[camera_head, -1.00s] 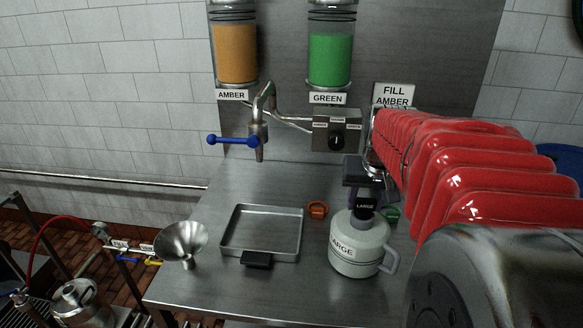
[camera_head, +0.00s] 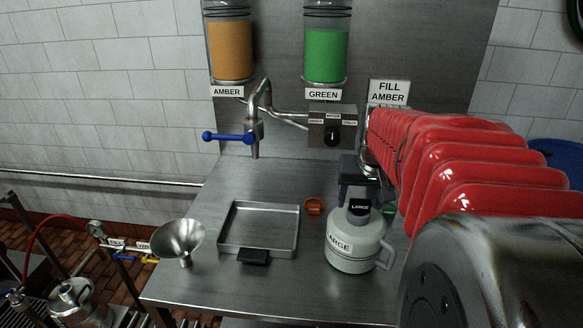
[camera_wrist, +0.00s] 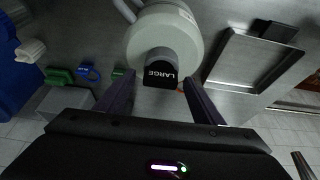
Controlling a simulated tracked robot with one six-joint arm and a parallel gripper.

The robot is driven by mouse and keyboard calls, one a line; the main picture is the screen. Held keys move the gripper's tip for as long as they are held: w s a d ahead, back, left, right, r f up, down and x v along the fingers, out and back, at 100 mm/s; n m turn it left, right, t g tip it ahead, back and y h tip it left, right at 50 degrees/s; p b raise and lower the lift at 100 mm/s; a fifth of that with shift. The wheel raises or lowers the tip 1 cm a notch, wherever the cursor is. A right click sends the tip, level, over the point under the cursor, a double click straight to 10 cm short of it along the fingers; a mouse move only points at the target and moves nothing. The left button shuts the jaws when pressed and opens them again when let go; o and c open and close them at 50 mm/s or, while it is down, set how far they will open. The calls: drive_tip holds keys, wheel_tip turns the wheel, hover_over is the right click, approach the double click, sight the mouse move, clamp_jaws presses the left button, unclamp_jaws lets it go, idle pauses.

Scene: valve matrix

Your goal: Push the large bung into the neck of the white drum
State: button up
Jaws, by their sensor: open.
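The white drum (camera_head: 352,252), labelled LARGE and with a side handle, stands on the steel bench. The large bung (camera_head: 360,207), black and labelled LARGE, is upright at the top of the drum's neck. How deep it sits is unclear. In the wrist view the drum (camera_wrist: 185,28) and bung (camera_wrist: 160,75) show ahead of my gripper (camera_wrist: 163,83). Its two dark fingers are open, one on each side of the bung, with gaps visible. In the head view my gripper (camera_head: 357,180) is just behind the bung, partly hidden.
A shallow steel tray (camera_head: 259,204) and a funnel (camera_head: 178,240) are left of the drum. A small orange ring (camera_head: 314,206) lies behind it. A blue-handled tap (camera_head: 232,137) overhangs the tray. A selector box (camera_head: 331,126) is on the back panel.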

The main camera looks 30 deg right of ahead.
drive_tip(key=v, duration=1.3)
drive_tip(key=shift+r, duration=0.35)
drive_tip(key=s+a+f+n+y, duration=0.1)
drive_tip(key=a+f, duration=0.3)
drive_tip(key=a, duration=0.4)
drive_tip(key=s+a+f+n+t, duration=0.1)
drive_tip(key=s+a+f+n, duration=0.2)
drive_tip(key=a+f, duration=0.2)
drive_tip(key=s+a+f+n+y, duration=0.1)
drive_tip(key=a+f, duration=0.4)
drive_tip(key=a, duration=0.6)
drive_tip(key=shift+s+a+n+t+y, duration=0.3)
drive_tip(key=shift+s+a+n+t, duration=0.15)
drive_tip(key=shift+n, duration=0.45)
